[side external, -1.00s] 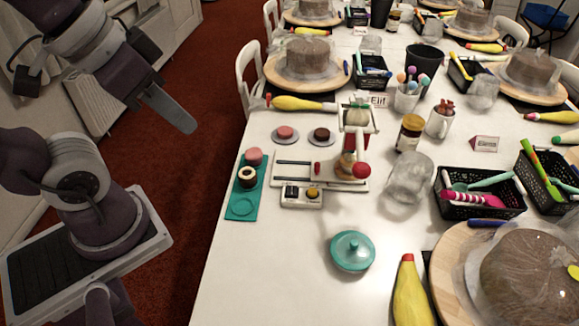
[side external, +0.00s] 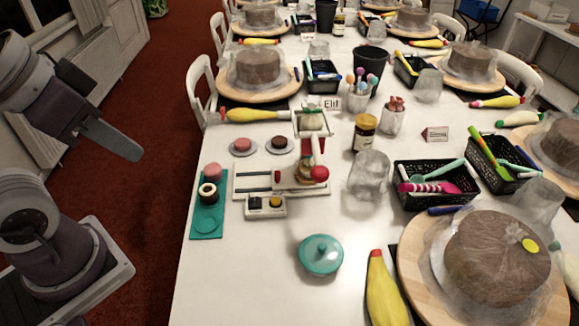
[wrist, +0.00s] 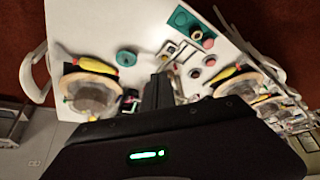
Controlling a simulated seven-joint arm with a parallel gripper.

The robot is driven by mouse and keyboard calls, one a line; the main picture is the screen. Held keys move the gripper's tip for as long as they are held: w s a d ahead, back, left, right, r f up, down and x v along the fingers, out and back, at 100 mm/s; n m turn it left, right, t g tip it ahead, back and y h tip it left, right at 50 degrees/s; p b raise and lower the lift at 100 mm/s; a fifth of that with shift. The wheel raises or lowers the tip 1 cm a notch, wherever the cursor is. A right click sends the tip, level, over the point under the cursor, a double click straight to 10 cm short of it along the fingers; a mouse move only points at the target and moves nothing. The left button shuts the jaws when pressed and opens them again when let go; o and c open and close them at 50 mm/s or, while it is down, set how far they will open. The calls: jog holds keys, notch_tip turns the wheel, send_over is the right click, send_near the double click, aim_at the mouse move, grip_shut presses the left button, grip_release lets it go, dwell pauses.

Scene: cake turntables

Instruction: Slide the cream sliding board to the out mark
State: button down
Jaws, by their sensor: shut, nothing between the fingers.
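A cream slotted base (side external: 242,190) lies on the white table, with two dark rails showing on its left half. The cream sliding board (side external: 290,184) seems to sit at its right end, under a small press with a red ball handle (side external: 320,173). A small red knob (side external: 276,176) stands at the board's left edge. The out mark is too small to make out. My gripper (wrist: 160,80) is shut and empty in the wrist view, above the table and apart from the base. Its fingers partly hide the apparatus there.
A control box (side external: 265,206) stands just in front of the base. A teal strip (side external: 207,232) with round pieces lies left. Pink (side external: 243,146) and brown (side external: 280,144) discs on plates sit behind. A teal lid (side external: 321,255) is in front, a glass jar (side external: 369,177) right.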

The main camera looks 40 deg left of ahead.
jog(key=c, duration=2.1)
grip_release()
jog(key=o, duration=0.3)
jog(key=shift+w+r, duration=0.1)
jog(key=shift+w, duration=0.2)
jog(key=o, duration=0.4)
jog(key=w+n, duration=0.3)
jog(key=w, duration=0.2)
jog(key=w+r+n+g, duration=0.1)
jog(key=w+n, duration=0.1)
jog(key=w, duration=0.1)
jog(key=shift+d+n+h, duration=0.2)
jog(key=shift+n+h, duration=0.1)
jog(key=shift+h, duration=0.1)
jog(key=shift+o, duration=0.2)
jog(key=n+g, duration=0.3)
jog(key=n, duration=1.8)
send_over(276, 171)
notch_tip(276, 171, down, 25)
jog(key=shift+h, duration=0.3)
notch_tip(276, 171, down, 10)
jog(key=shift+s+r, duration=0.15)
jog(key=shift+r, duration=0.15)
grip_shut()
